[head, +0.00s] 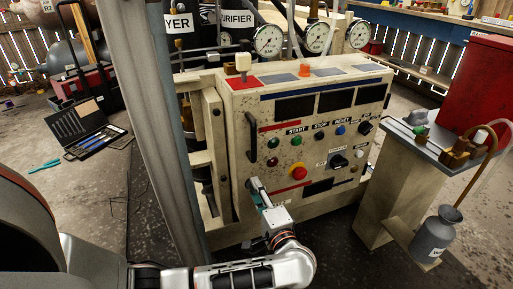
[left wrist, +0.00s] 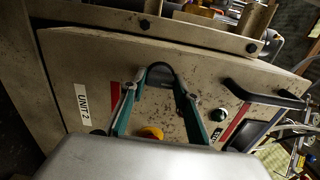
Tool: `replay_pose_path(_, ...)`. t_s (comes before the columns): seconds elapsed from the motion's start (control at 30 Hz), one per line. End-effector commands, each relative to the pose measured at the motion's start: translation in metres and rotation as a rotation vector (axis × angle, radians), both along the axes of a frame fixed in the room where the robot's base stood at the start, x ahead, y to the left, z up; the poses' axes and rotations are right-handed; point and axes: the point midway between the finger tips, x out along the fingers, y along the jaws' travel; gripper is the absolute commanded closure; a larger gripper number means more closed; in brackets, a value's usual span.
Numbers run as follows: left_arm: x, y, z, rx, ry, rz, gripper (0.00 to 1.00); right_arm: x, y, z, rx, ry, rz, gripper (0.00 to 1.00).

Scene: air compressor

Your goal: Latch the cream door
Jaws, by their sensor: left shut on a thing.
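The cream door (head: 245,175) is the speckled front panel with buttons and a tall black handle (head: 251,137) at its left side. It looks flush or nearly flush with the cabinet; I cannot tell if it is fully closed. In the left wrist view the door (left wrist: 80,65) fills the middle, with the black handle (left wrist: 262,95) at right. My left gripper (head: 256,188) is at the door's lower left, below the handle. In the left wrist view its teal fingers (left wrist: 160,88) are around a small dark rounded latch part (left wrist: 160,70). My right gripper is out of view.
A red emergency button (head: 298,172) is right of my left gripper. A grey post (head: 150,120) stands left of the cabinet. A cream pedestal (head: 395,200) with a grey bottle (head: 435,235) stands at right. An open tool case (head: 85,130) lies on the floor at left.

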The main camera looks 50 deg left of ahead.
Motion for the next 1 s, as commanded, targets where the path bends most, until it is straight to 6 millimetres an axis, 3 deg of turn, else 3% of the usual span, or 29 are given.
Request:
replay_pose_path(0.63,-0.0008,0.0003,-0.0011,-0.02,-0.044,0.002,0.91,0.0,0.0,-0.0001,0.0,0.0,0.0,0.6)
replay_pose_path(0.67,-0.0008,0.0003,-0.0011,-0.021,-0.045,0.002,0.62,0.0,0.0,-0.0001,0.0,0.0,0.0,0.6)
replay_pose_path(0.7,-0.0008,0.0003,-0.0011,-0.02,-0.044,0.002,0.53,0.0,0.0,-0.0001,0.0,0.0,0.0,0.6)
replay_pose_path(1.0,-0.0004,-0.0001,-0.0005,-0.019,-0.042,0.001,0.53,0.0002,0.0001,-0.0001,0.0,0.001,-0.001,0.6)
